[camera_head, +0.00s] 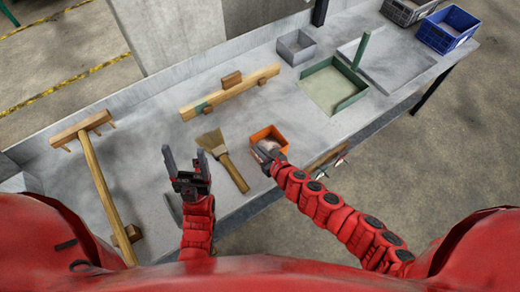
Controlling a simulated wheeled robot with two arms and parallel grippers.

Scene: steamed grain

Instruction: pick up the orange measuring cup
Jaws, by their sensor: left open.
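The orange measuring cup (267,132) is a small square open container on the grey workbench, right of the hand brush. Something pale shows inside it. My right gripper (264,156) is at the cup's near side and overlaps it in the picture. Its fingers are small and partly hidden, so I cannot tell whether they touch or grip the cup. My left gripper (185,160) is open and empty, with its fingers pointing away over the bench, left of the brush.
A hand brush (222,157) lies between my grippers. A wooden rake (97,185) lies at left and a wooden bar (230,91) behind. A green-rimmed tray (333,85) and a grey box (296,47) stand at the back right. Blue (447,29) and grey crates (408,9) are farther right.

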